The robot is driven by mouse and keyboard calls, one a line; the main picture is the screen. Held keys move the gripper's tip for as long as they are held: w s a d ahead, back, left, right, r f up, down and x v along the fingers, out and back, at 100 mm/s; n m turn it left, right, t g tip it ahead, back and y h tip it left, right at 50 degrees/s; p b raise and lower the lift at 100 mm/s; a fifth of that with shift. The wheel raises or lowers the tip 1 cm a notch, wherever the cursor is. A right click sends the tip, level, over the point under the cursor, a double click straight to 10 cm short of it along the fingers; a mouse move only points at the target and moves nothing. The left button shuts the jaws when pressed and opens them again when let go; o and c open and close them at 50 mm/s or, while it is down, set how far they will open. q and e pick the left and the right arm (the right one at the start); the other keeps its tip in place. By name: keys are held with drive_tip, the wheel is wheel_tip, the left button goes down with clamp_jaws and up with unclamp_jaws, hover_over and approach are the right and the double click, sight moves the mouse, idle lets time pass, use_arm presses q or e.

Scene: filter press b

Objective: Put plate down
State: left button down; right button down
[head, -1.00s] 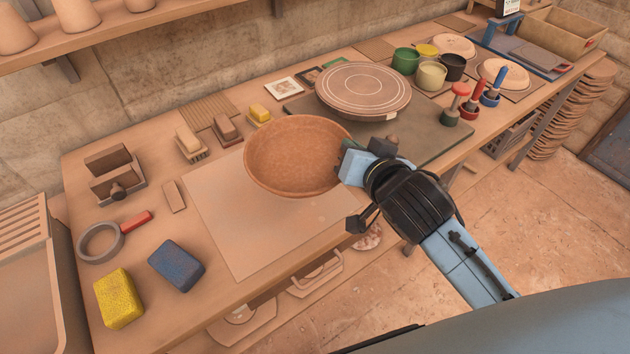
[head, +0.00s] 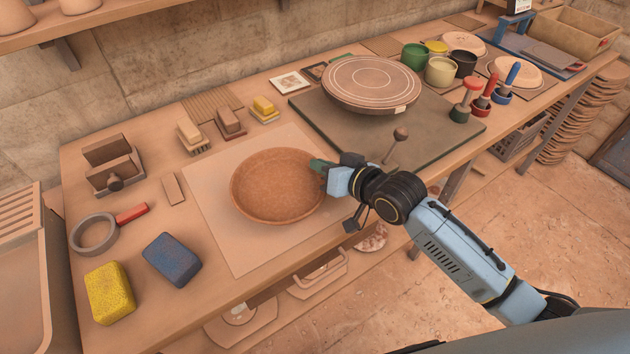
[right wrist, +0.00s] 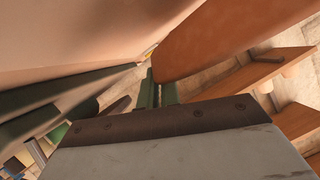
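A round terracotta plate (head: 275,187) with a raised rim is over the pale square board (head: 225,240) on the workbench. It looks level and low over the board; I cannot tell whether it touches. My right gripper (head: 322,168) is at the plate's right rim, its green fingers shut on that rim. In the right wrist view the fingers (right wrist: 158,92) are close together at the plate's edge (right wrist: 215,40). My left gripper is not in view.
Behind the plate are brushes (head: 228,122) and a dark mat (head: 420,130) with a round turntable (head: 371,82). A knobbed rod (head: 396,145) stands near my right wrist. A blue sponge (head: 172,259), a yellow sponge (head: 109,293) and a ring tool (head: 94,233) lie at left.

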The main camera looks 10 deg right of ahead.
wheel_tip(320, 180, down, 4)
drive_tip(key=shift+f+b, duration=0.1)
drive_tip(key=shift+b, duration=0.4)
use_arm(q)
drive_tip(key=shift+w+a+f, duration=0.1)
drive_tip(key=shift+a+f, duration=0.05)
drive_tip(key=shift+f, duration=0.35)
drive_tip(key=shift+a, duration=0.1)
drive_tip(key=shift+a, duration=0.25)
use_arm(e)
drive_tip(key=c, duration=1.6)
unclamp_jaws()
